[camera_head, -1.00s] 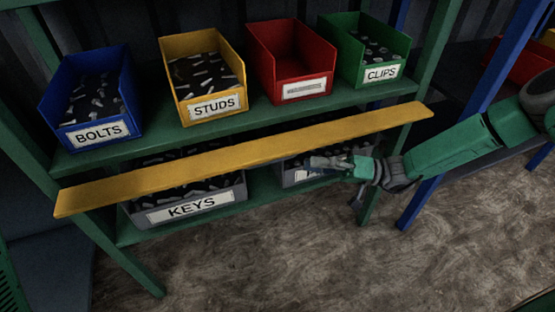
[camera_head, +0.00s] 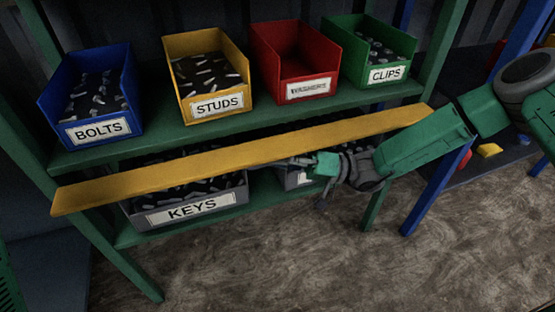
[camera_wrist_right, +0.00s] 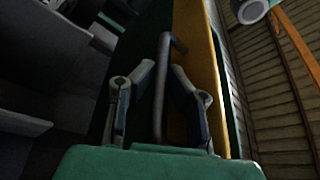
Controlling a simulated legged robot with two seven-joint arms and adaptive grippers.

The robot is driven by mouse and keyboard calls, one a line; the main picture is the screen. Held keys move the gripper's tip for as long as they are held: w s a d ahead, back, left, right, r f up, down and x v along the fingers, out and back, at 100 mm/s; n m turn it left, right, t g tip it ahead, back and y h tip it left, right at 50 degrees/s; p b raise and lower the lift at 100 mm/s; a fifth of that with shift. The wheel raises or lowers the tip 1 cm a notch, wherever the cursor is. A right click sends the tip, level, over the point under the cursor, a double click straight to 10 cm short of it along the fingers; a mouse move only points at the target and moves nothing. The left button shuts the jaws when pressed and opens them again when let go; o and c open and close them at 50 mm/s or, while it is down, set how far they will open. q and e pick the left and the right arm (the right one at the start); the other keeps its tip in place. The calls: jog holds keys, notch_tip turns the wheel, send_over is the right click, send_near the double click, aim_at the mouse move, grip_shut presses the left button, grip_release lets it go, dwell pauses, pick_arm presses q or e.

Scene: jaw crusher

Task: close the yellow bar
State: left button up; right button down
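The yellow bar (camera_head: 240,159) spans the front of the green shelf at a slight slant, its left end lower in the picture. In the right wrist view the bar (camera_wrist_right: 207,60) runs along the right, with a bent grey handle (camera_wrist_right: 159,90) beside it. My right gripper (camera_head: 298,162) is at the bar's lower edge, right of its middle. In the right wrist view its two fingers (camera_wrist_right: 163,68) stand apart, one on each side of the handle, with gaps visible. Contact at the fingertips is hard to judge. My left gripper is out of view.
On the upper shelf (camera_head: 155,148) stand the blue BOLTS bin (camera_head: 101,130), yellow STUDS bin (camera_head: 219,106), red WASHERS bin (camera_head: 310,88) and green CLIPS bin (camera_head: 386,74). A grey KEYS bin (camera_head: 187,210) sits below, partly behind the bar. A blue post (camera_head: 436,186) stands right; floor in front is clear.

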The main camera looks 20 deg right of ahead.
aim_at(277, 148)
jog(key=shift+s+d+m+p, duration=0.1)
jog(key=shift+m+p, duration=0.4)
jog(key=shift+s+r+m+h+p, duration=0.2)
jog(key=shift+m+h+p, duration=0.2)
jog(key=shift+m+p, duration=0.3)
jog(key=r+m+h+p, duration=0.1)
jog(key=m+p, duration=0.1)
jog(key=s+r+m+h+p, duration=0.1)
jog(key=m+p, duration=0.2)
jog(key=r+m+h+p, duration=0.1)
jog(key=m+p, duration=0.1)
jog(key=p, duration=0.1)
jog(key=shift+s+d, duration=0.1)
jog(key=shift+s, duration=0.05)
jog(key=r+m+p, duration=0.1)
jog(key=m+p, duration=0.1)
jog(key=m+g+h+p, duration=0.1)
jog(key=shift+r+m+g+p, duration=0.3)
jog(key=shift+r+m+p, duration=0.05)
jog(key=shift+m, duration=0.05)
jog(key=shift+w+r+m+g+h+p, duration=0.3)
jog(key=shift+r+m+g+p, duration=0.1)
jog(key=shift+m+p, duration=0.35)
jog(key=shift+w+r+m+g+p, duration=0.2)
jog(key=shift+m+g+p, duration=0.15)
jog(key=shift+m, duration=0.3)
jog(key=shift+f, duration=0.1)
